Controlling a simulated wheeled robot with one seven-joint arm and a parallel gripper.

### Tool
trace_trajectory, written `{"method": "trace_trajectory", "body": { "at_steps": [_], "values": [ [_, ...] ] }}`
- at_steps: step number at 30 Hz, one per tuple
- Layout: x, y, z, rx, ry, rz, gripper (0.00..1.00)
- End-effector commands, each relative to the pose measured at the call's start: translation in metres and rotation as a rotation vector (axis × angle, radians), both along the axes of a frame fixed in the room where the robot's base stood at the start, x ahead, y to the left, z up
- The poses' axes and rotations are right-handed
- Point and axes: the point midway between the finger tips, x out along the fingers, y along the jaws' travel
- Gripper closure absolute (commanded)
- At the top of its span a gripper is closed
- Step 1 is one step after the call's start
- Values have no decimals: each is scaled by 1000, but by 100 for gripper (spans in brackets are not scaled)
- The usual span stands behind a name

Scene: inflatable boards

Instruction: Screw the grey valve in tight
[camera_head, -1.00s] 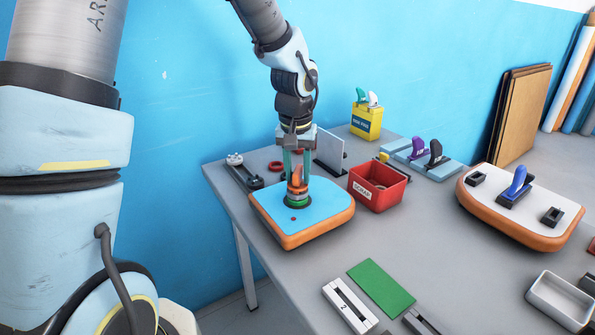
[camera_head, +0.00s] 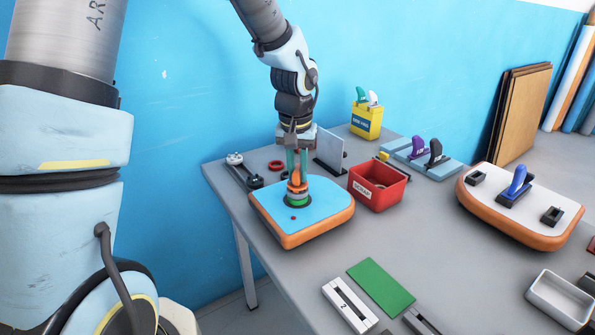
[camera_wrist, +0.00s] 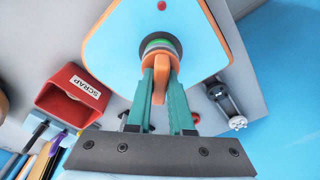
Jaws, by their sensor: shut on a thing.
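An orange piece (camera_head: 297,186) with a fin-like grip stands upright on the blue-topped, orange-edged board (camera_head: 325,205). Its green band (camera_head: 298,198) sits just above a dark grey ring (camera_wrist: 174,42) in the board's surface. My gripper (camera_head: 297,180), with teal fingers, points down and is shut on the orange fin, which also shows in the wrist view (camera_wrist: 161,75).
A red scrap bin (camera_head: 377,188) stands close to the right of the board. A grey upright plate (camera_head: 330,150) and a dark tool (camera_head: 243,171) are behind it.

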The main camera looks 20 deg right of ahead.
Motion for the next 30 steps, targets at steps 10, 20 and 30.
{"method": "trace_trajectory", "body": {
  "at_steps": [10, 20, 30],
  "values": [
    [0, 0, 1, 0, 0, -7, 100],
    [0, 1, 2, 1, 2, -163, 100],
    [0, 0, 1, 0, 1, -296, 100]
  ]
}}
